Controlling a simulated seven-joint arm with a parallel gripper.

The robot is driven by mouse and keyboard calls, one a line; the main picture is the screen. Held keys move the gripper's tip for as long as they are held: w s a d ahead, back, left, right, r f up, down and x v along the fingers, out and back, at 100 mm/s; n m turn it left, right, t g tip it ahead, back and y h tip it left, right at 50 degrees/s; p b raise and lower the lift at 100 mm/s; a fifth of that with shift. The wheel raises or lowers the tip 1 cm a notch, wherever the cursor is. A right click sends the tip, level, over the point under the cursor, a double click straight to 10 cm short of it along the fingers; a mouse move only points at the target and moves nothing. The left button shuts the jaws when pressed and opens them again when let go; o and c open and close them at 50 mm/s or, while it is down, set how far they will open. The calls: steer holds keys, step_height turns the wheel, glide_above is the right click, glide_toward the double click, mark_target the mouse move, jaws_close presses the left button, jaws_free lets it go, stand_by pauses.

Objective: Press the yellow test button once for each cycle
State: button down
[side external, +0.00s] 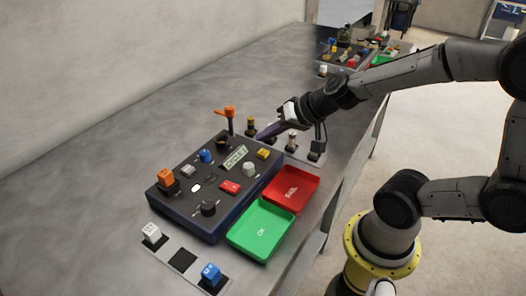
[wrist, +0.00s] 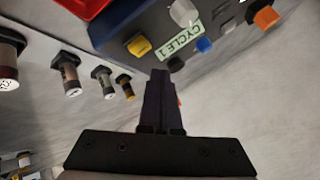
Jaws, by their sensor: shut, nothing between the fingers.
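The yellow test button (side external: 263,154) sits near the back right corner of the dark panel box (side external: 190,222). It also shows in the wrist view (wrist: 139,45), left of a label reading "CYCLE 1" (wrist: 181,43). My gripper (side external: 265,134) is shut and empty, with its dark fingers together. It is beyond the button, by the box's back right edge. In the wrist view, the fingertips (wrist: 160,74) lie below and a little right of the button in the picture, apart from it.
The box top carries a red button (side external: 230,187), a black knob (side external: 208,208) and an orange block (side external: 166,177). A red tray (side external: 304,178) and a green tray (side external: 240,244) sit along its right side. Several dark-capped cylinders (wrist: 67,72) stand near my gripper. Bare grey table lies left.

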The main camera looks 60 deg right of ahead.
mark_target(258, 151)
steer(key=shift+f, duration=0.95)
steer(key=shift+f, duration=0.1)
stand_by(1.4)
steer(key=shift+f, duration=0.3)
steer(key=shift+f, duration=0.5)
stand_by(0.8)
steer(key=shift+r, duration=0.9)
steer(key=shift+r, duration=2.5)
